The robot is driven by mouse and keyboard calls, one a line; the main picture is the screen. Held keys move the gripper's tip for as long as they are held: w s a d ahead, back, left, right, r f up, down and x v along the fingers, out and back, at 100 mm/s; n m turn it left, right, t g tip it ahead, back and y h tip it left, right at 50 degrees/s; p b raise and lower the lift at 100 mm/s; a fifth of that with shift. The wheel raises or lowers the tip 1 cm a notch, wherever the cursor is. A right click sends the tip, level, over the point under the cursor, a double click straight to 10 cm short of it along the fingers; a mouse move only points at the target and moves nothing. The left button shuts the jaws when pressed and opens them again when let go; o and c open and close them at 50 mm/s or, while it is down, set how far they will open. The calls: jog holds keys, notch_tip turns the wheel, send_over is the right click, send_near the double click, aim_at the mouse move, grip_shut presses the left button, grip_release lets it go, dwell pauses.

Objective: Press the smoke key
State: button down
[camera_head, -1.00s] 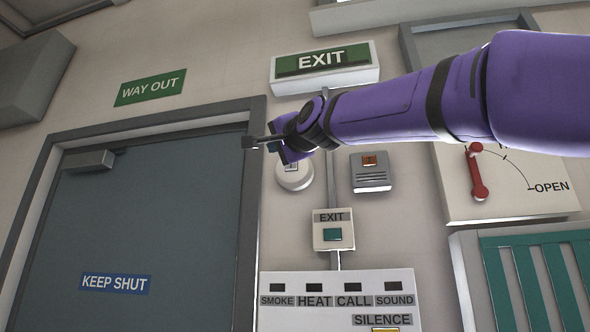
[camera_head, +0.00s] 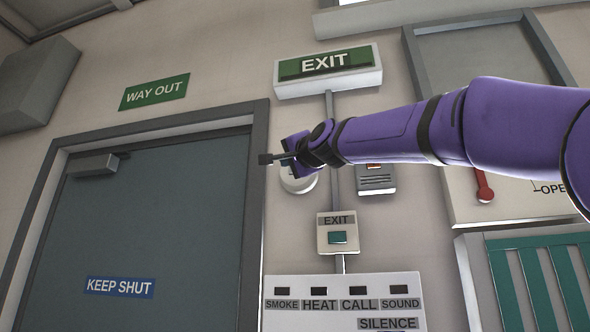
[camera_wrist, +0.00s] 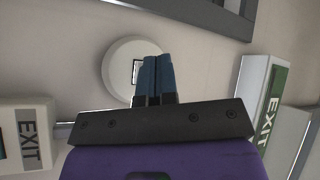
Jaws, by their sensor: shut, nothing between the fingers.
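The smoke key (camera_head: 282,291) is a small dark rectangle above the SMOKE label on the white panel (camera_head: 345,280), at the bottom of the head view. The panel's lower part is cut off by the frame edge. Behind the fingers is a round white device (camera_wrist: 122,60), partly hidden. The smoke key does not show in the wrist view.
An EXIT button box (camera_head: 337,234) sits between my gripper and the panel. A lit EXIT sign (camera_head: 327,72) is above. A grey box (camera_head: 376,180) is partly behind my arm. The red lever (camera_head: 484,187) and green slatted unit (camera_head: 540,285) stand right; the door (camera_head: 150,220) is left.

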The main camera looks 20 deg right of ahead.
jog(key=shift+w+d, duration=0.75)
jog(key=shift+w, duration=0.35)
jog(key=shift+w+d, duration=0.15)
dwell(1.2)
jog(key=shift+w+d, duration=0.15)
jog(key=shift+w, duration=0.05)
jog(key=shift+w+d, duration=0.2)
jog(key=shift+w, duration=0.05)
dwell(0.9)
dwell(0.4)
jog(key=shift+s+a, duration=0.45)
jog(key=shift+s, duration=0.15)
jog(key=shift+s+a, duration=0.75)
jog(key=shift+s, duration=0.25)
jog(key=shift+s+a, duration=0.7)
jog(key=shift+s, duration=0.3)
